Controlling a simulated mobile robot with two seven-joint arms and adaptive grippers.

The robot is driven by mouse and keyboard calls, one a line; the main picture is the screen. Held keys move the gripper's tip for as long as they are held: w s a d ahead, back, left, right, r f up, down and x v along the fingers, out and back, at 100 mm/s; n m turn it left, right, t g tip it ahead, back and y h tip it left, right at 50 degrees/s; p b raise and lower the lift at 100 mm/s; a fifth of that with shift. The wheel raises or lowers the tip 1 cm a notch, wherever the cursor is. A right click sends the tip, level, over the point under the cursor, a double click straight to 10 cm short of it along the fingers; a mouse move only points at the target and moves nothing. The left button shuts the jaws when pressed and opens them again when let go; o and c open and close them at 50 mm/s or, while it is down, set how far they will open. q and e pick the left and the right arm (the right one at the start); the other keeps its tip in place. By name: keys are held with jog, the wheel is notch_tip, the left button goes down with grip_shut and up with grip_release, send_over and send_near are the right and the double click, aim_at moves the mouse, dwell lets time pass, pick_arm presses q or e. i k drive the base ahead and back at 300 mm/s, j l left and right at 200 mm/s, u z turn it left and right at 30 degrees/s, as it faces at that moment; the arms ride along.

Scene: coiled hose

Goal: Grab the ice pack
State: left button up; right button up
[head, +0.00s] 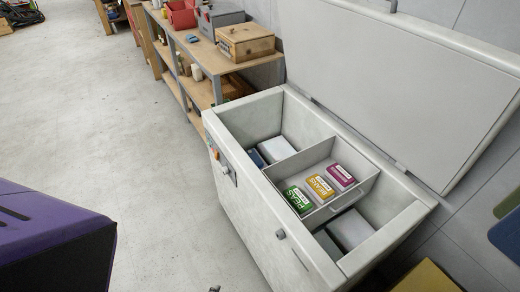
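An open chest freezer (262,190) stands at the centre right, its lid (410,75) raised against the wall. No item is clearly marked as the ice pack. In the left compartment lie a dark blue item (256,157) and a pale white-blue block (277,149). In the right compartment lie a pale block (351,229) and a darker grey-green item (327,243), partly hidden by the basket. Neither gripper can be made out; only a tiny dark tip shows at the bottom edge, too small to identify.
A wire-free grey basket (330,150) inside the freezer holds green peas (298,200), yellow beans (320,186) and a magenta box (341,176). Shelving with a wooden box (245,41) and red bin (182,15) stands behind.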

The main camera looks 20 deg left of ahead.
aim_at(252, 154)
jog(key=i+j+z, duration=0.1)
jog(key=j+z, duration=0.4)
jog(key=z, duration=0.2)
jog(key=i+j+z, duration=0.1)
jog(key=j+z, duration=0.25)
